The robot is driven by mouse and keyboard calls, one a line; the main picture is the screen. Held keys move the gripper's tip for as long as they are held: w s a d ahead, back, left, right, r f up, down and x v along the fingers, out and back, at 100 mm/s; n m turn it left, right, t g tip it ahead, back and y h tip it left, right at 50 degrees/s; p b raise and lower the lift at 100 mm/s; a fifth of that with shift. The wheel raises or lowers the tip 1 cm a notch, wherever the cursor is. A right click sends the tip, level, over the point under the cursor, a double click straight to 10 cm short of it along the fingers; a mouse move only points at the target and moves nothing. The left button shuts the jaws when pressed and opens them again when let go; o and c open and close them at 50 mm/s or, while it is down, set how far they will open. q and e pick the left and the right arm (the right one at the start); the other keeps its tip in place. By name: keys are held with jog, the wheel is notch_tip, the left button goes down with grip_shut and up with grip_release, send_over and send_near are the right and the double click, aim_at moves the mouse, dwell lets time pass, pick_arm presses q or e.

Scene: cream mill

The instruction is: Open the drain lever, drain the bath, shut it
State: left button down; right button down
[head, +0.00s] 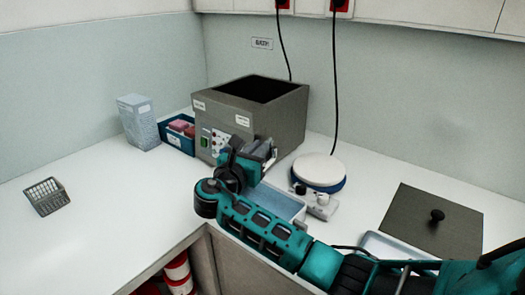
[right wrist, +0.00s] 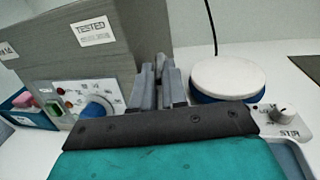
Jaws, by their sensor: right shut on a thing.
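The bath (head: 290,118) is a grey open-topped metal box with a dark inside, at the back middle of the counter. Its control front and a "TESTED" label also show in the right wrist view (right wrist: 60,60). My right gripper (head: 264,148) is at the bath's front right corner, with its grey fingers (right wrist: 161,84) shut in the right wrist view. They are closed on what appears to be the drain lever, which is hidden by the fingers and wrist. A pale blue tray (head: 288,205) sits below the gripper, partly covered by my arm. I cannot see any liquid.
A white round plate on a stirrer (head: 320,170) stands right of the bath. A grey lid (head: 420,225) with a black knob lies at right. A blue box (head: 175,137), a pale carton (head: 137,122) and a wire basket (head: 45,196) stand at left. The left front counter is clear.

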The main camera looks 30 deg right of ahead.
jog(key=shift+w+m+g+h, duration=0.2)
jog(key=shift+m+g+h, duration=0.2)
jog(key=shift+g, duration=0.1)
jog(key=c, duration=1.2)
grip_release()
jog(key=shift+c, duration=0.2)
jog(key=shift+o, duration=0.4)
jog(key=shift+a, duration=0.1)
jog(key=shift+s, duration=0.1)
